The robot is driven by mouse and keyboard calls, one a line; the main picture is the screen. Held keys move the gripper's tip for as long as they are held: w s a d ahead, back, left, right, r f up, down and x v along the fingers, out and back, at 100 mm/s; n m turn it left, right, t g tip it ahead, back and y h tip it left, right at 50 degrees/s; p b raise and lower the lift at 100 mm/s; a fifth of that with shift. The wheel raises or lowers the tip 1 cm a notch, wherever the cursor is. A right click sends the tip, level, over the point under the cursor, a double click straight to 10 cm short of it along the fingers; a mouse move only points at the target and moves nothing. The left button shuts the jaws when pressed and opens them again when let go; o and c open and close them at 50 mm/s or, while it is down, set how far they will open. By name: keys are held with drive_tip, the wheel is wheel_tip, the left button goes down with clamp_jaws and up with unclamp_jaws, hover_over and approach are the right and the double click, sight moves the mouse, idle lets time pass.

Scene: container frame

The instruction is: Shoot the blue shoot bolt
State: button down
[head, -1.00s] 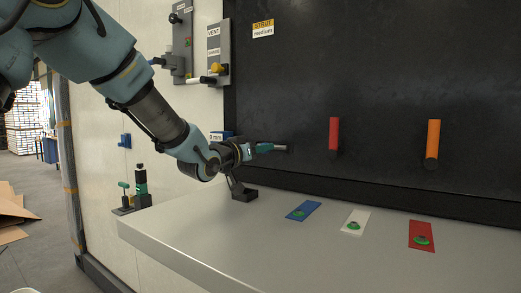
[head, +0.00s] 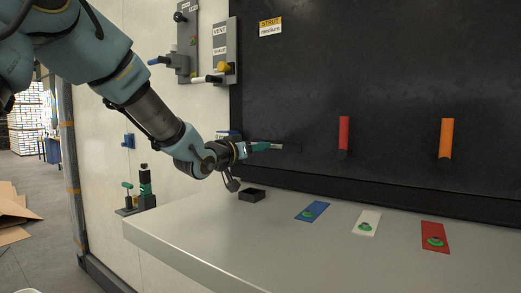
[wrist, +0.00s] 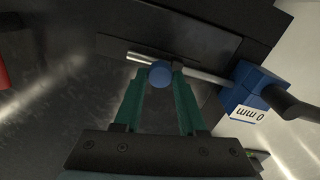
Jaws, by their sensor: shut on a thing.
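The blue shoot bolt shows in the wrist view as a metal rod (wrist: 208,77) running through a blue block (wrist: 245,88) marked "0 mm". A round blue knob (wrist: 160,74) stands on the rod. My gripper (wrist: 164,78) has its two teal fingers closed about the knob, one on each side. In the head view my gripper (head: 268,147) is by the black panel, just above the back of the grey ledge. There the knob is hidden, and the blue block (head: 229,134) shows only partly behind my wrist.
The grey ledge (head: 270,240) carries a black block (head: 252,194) and blue (head: 312,211), white (head: 366,222) and red (head: 435,237) plates with green buttons. Red (head: 344,133) and orange (head: 446,139) handles stick out of the black panel (head: 390,60) to the right.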

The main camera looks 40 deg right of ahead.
drive_tip(key=shift+w+a, duration=0.1)
drive_tip(key=shift+w, duration=0.2)
drive_tip(key=shift+c, duration=2.3)
unclamp_jaws()
drive_tip(key=shift+a, duration=0.1)
drive_tip(key=b+v, duration=0.3)
drive_tip(key=v, duration=0.7)
drive_tip(key=shift+s+a, duration=0.15)
drive_tip(key=shift+a, duration=0.15)
